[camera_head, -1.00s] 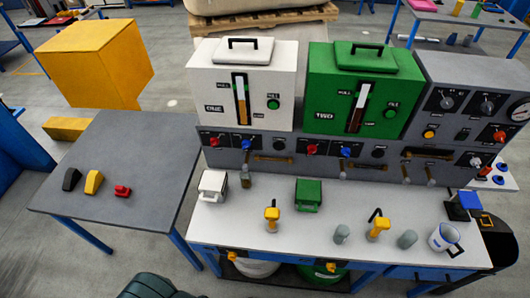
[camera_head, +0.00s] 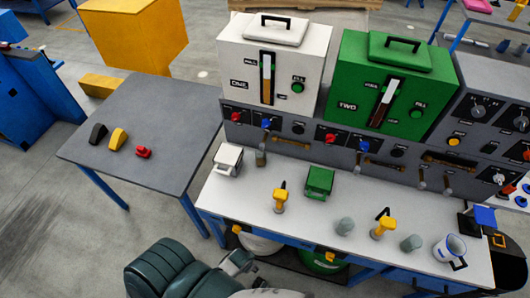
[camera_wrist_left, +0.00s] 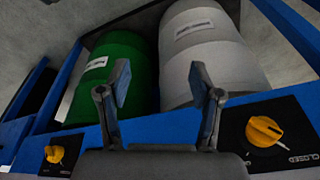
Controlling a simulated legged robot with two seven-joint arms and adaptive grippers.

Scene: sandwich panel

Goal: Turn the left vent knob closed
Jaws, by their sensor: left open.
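The left vent knob (camera_head: 237,229) is yellow and sits on the front edge of the white-topped bench, by the white barrel (camera_head: 258,243). In the left wrist view this knob (camera_wrist_left: 263,131) is on a black plate at the right, with the word CLOSED beside it; its exact setting is hard to tell. The other yellow knob (camera_head: 326,253) is by the green barrel (camera_head: 322,264) and shows at the left wrist view's lower left (camera_wrist_left: 54,154). My left gripper (camera_head: 240,262) is below and in front of the left knob, apart from it. Its fingers (camera_wrist_left: 165,92) are spread and empty. My right gripper is out of view.
A white hopper (camera_head: 245,75) and a green hopper (camera_head: 352,90) stand behind the bench (camera_head: 235,195). Several yellow-handled and grey items stand on it. A grey side table (camera_head: 165,150) is at left. The floor before the bench looks clear.

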